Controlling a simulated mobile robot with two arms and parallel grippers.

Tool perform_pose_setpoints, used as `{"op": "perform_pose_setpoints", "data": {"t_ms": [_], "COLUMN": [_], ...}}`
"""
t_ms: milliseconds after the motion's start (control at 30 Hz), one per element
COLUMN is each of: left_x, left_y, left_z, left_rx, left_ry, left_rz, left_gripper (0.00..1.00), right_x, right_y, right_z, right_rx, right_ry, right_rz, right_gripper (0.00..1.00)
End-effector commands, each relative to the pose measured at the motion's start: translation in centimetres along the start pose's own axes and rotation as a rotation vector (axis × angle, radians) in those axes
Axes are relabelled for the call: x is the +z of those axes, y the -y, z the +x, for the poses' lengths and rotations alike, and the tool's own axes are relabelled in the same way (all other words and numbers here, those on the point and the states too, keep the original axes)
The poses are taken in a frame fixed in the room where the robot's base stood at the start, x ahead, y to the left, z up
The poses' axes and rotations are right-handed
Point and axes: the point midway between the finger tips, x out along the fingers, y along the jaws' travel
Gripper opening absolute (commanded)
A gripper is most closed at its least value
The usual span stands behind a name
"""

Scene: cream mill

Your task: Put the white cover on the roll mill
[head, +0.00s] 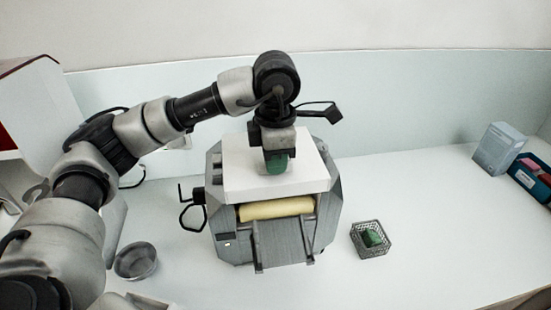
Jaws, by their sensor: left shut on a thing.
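The roll mill (278,240) stands on the white bench in the middle, a grey box-shaped machine with a pale yellow roll (276,208) showing at its front. The white cover (245,181) is a flat slab over the mill's top, hiding what is beneath it. I cannot tell whether it rests on the mill or hangs just above it. My left gripper (279,154) points down over the middle of the cover, shut on a green piece (277,165) at the cover's top, which looks like its grip. My right gripper is not in view.
A grey bowl (136,261) stands left of the mill, near my left arm. A wire basket (371,239) with a green item is to its right. A pale box (498,148) and a blue bin (530,177) stand at the far right. Bench between basket and box is clear.

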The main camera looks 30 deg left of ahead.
Motion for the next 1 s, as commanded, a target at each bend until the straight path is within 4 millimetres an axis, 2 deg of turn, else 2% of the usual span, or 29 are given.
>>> {"op": "perform_pose_setpoints", "data": {"t_ms": [500,533,700,1000], "left_x": [0.01,0.01,0.01,0.02], "left_y": [0.0,0.0,0.0,0.0], "left_z": [0.33,0.28,0.27,0.2], "left_rx": [0.0,0.001,0.0,0.0], "left_ry": [0.001,0.001,0.0,0.0], "left_rz": [0.0,0.0,0.0,0.0], "left_gripper": [0.0,0.14,0.4,0.41], "right_x": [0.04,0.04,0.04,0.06], "right_y": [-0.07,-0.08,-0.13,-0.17], "right_z": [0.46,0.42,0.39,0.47], "right_rx": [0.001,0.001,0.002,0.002], "right_ry": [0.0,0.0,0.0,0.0], "right_rz": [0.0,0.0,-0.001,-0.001], "right_gripper": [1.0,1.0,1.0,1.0]}}
